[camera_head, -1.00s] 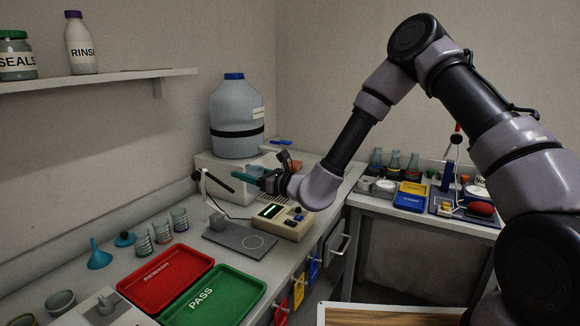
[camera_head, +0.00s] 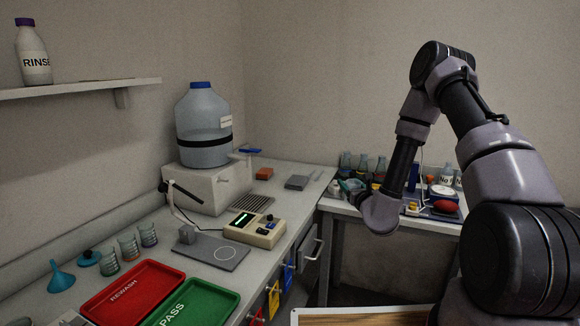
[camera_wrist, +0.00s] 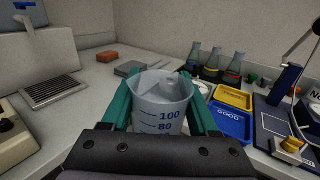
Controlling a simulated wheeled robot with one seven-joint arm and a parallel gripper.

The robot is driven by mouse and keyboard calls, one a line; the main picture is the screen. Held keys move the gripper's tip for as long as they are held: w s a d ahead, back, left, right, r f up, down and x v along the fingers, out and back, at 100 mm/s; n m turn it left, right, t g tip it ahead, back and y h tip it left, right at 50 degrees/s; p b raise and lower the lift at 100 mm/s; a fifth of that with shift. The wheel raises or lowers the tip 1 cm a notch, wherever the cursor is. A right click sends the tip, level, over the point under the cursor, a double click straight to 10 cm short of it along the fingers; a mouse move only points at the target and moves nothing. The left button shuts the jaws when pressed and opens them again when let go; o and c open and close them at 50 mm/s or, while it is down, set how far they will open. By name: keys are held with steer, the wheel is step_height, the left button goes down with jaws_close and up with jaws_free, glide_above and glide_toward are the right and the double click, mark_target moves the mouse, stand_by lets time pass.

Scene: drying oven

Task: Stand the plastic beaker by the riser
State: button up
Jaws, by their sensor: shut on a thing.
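The clear plastic beaker (camera_wrist: 160,108), with blue volume marks, is upright between the teal fingers of my gripper (camera_wrist: 157,88) in the wrist view. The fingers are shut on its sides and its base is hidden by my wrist. In the head view my gripper (camera_head: 351,187) is at the right-hand bench's left end, and the beaker is too small there to make out. A white block (camera_head: 205,190) under the large blue-capped carboy (camera_head: 203,128) stands on the left counter, well left of my gripper; I cannot tell if it is the riser.
Flasks (camera_wrist: 232,66), a yellow tray (camera_wrist: 233,97) and a blue GOOD tray (camera_wrist: 230,124) lie beyond and right of the beaker. An orange block (camera_head: 264,173) and a grey block (camera_head: 297,182) lie near the counter corner. Bare counter surrounds them.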

steer(key=s+d+m+h, duration=0.1)
steer(key=d+m+h, duration=0.15)
steer(key=d, duration=0.55)
steer(key=shift+n+h, duration=0.35)
steer(key=shift+s+r, duration=0.3)
steer(key=shift+s, duration=0.55)
steer(key=shift+s+r, duration=0.35)
steer(key=shift+s, duration=0.45)
steer(key=shift+s+r, duration=0.3)
steer(key=shift+s, duration=0.55)
